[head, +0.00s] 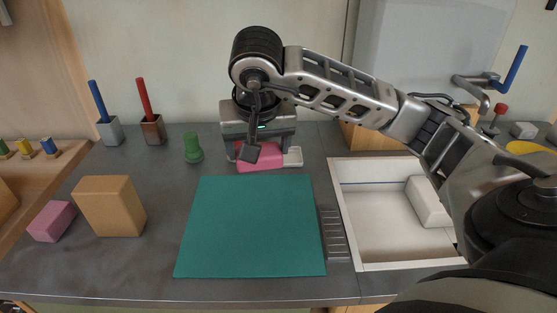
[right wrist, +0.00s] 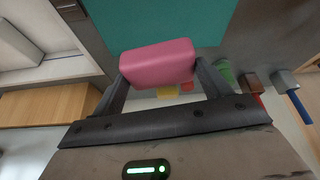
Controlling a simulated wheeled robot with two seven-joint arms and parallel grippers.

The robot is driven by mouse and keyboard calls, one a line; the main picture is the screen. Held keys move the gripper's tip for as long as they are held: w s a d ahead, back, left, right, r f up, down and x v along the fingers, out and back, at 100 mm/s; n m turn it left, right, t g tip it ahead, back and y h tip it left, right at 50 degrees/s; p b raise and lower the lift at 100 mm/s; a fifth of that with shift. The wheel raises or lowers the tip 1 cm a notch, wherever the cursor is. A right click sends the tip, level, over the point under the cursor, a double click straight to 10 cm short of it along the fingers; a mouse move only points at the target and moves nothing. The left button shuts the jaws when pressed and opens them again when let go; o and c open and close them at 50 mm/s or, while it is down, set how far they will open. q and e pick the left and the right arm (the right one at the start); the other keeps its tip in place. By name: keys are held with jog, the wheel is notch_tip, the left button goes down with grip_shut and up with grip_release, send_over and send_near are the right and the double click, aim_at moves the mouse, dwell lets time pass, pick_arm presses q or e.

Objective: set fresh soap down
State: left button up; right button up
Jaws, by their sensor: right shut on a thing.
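My right gripper (head: 262,150) is shut on a pink soap bar (head: 262,160) at the back of the counter, beyond the green mat. In the right wrist view the soap (right wrist: 157,62) sits between the two fingers of the right gripper (right wrist: 160,80). Another pink block (head: 52,221) lies at the left, beside a brown box (head: 109,206). My left gripper is not in view.
The green mat (head: 252,225) is bare. A white sink (head: 385,245) with a white block (head: 428,203) lies to the right, under my arm. A green object (head: 193,148) and two cups with red (head: 152,130) and blue (head: 108,130) brushes stand at the back left.

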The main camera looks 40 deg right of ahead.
aim_at(269, 145)
jog(key=d+r, duration=0.1)
jog(key=d+r+m, duration=0.1)
jog(key=shift+w+d+m, duration=0.2)
jog(key=shift+d+m, duration=0.1)
jog(key=shift+d, duration=0.05)
jog(key=w+d+f, duration=0.2)
jog(key=d, duration=0.1)
jog(key=w+d+f, duration=0.5)
jog(key=d+f, duration=0.1)
jog(key=d, duration=0.1)
jog(key=shift+w+f, duration=0.1)
jog(key=shift+w, duration=0.2)
jog(key=shift+w+d+f+p, duration=0.25)
jog(key=shift+d+f+p, duration=0.05)
jog(key=shift+f, duration=0.2)
jog(key=shift+w+d+f, duration=0.1)
jog(key=shift+f, duration=1.55)
jog(key=o, duration=1.1)
jog(key=shift+f, duration=0.15)
